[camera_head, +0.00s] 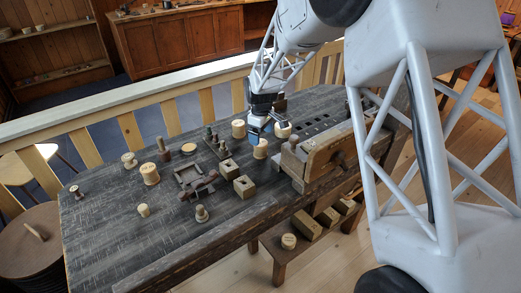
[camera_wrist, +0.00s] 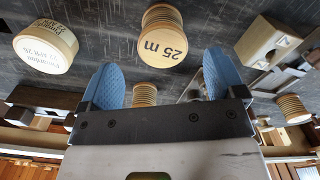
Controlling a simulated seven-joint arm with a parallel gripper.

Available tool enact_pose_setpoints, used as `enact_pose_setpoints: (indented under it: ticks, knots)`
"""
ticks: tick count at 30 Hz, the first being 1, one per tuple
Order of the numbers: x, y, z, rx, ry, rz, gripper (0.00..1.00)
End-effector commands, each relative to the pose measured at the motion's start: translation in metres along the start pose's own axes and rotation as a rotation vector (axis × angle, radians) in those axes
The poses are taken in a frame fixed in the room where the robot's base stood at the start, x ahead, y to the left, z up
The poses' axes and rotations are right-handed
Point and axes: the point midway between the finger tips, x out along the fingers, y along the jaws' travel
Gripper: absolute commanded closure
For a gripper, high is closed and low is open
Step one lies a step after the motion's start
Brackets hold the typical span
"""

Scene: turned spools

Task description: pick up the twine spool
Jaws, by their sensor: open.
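A pale wooden spool with ribbed, wound-looking sides and "25 m" on its top (camera_wrist: 162,45) is in the wrist view, ahead of and between my fingers; it appears to be the twine spool. In the head view it seems to be the pale spool (camera_head: 260,149) just below my gripper (camera_head: 263,126). My gripper (camera_wrist: 162,82) is open, with blue fingers apart and nothing between them. The spool stands upright on the dark table, beyond the fingertips. Its lower side is partly hidden in the wrist view.
A round piece with a printed date (camera_wrist: 45,46) stands left of the spool in the wrist view. A wooden block (camera_wrist: 266,40) is to the right. On the table (camera_head: 110,235) are another spool (camera_head: 149,174), square blocks (camera_head: 244,187) and a wooden vise-like fixture (camera_head: 325,150). The front-left is clear.

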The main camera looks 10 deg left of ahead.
Motion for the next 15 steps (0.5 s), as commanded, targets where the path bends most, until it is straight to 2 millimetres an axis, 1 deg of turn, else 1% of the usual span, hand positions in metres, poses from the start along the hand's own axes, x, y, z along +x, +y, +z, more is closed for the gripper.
enact_pose_setpoints:
  ticks: [3, 7, 15]
  knots:
    - [0.011, 0.0, 0.0, 0.0, -0.001, -0.002, 0.11]
    - [0.02, -0.001, 0.0, 0.0, -0.001, -0.001, 0.11]
    - [0.022, 0.0, 0.0, 0.0, 0.0, 0.0, 0.11]
